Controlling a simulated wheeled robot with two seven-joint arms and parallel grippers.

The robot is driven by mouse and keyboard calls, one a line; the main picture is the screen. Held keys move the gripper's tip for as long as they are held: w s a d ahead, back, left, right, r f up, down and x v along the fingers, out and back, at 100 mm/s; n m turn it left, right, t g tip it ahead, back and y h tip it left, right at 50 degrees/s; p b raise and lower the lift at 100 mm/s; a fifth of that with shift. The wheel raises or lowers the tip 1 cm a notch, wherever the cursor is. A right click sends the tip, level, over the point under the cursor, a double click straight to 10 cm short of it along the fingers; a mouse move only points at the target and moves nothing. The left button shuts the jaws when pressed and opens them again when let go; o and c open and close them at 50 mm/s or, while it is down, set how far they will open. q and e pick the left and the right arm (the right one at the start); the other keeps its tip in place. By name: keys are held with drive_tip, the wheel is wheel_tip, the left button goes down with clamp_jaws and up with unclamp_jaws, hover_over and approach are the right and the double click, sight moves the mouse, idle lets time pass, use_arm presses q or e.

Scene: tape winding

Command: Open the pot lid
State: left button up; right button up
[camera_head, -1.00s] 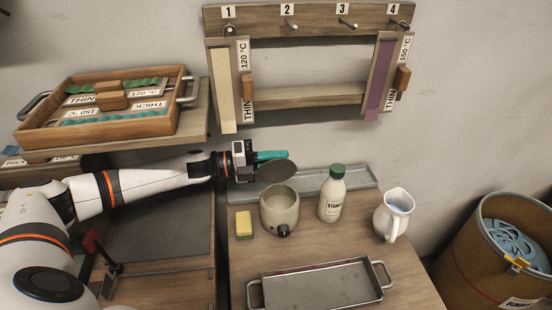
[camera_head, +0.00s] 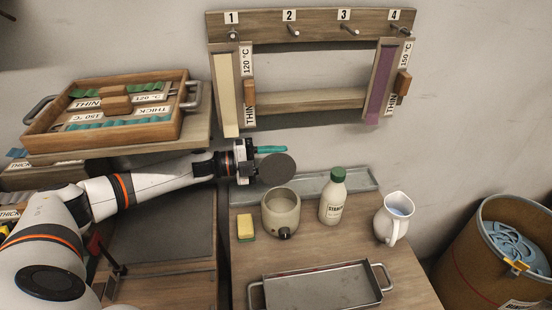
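The cream pot (camera_head: 281,217) stands on the wooden table with its top uncovered and a dark knob on its front. The dark round pot lid (camera_head: 279,171) is off the pot, tilted in the air just above and behind its rim. My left gripper (camera_head: 262,162) reaches in from the left and holds the lid at its left side. One teal finger (camera_head: 270,149) shows above the lid; the other finger and the exact grip are hidden. My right gripper is not in view.
A white bottle with green cap (camera_head: 333,197) and a white jug (camera_head: 394,218) stand right of the pot. A yellow sponge (camera_head: 246,226) lies to its left. A metal tray (camera_head: 318,288) is in front, and a grey shallow tray (camera_head: 361,181) behind.

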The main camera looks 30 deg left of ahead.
use_arm(q)
drive_tip(key=b+v, duration=0.2)
drive_tip(key=v, duration=1)
drive_tip(key=shift+b, duration=0.4)
